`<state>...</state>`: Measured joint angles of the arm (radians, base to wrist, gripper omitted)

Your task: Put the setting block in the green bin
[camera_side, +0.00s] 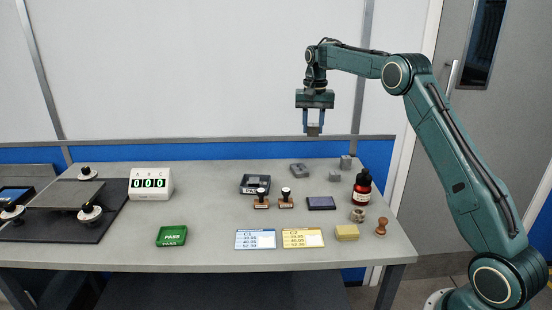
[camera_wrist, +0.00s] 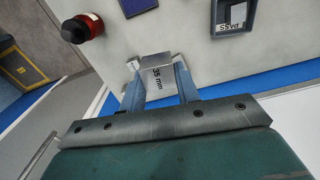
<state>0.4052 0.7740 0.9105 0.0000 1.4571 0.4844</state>
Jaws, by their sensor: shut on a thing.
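My gripper (camera_side: 313,131) is raised high above the back right of the bench, fingers pointing down, shut on a small grey block (camera_side: 313,129). In the wrist view the block (camera_wrist: 157,80) sits between the two blue-grey fingers (camera_wrist: 156,72) and bears the marking "35 mm"; I take it as the setting block. The green bin (camera_side: 171,236), marked PASS, lies at the front left of the middle of the bench, far below and left of my gripper. The green bin is not in the wrist view.
A dark PASS tray (camera_side: 248,189), two stamps (camera_side: 262,200), an ink pad (camera_side: 321,203), a red-and-black bottle (camera_side: 362,188) and small grey blocks (camera_side: 345,162) stand below. Cards (camera_side: 256,239) lie right of the bin. A counter (camera_side: 150,184) stands behind it.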

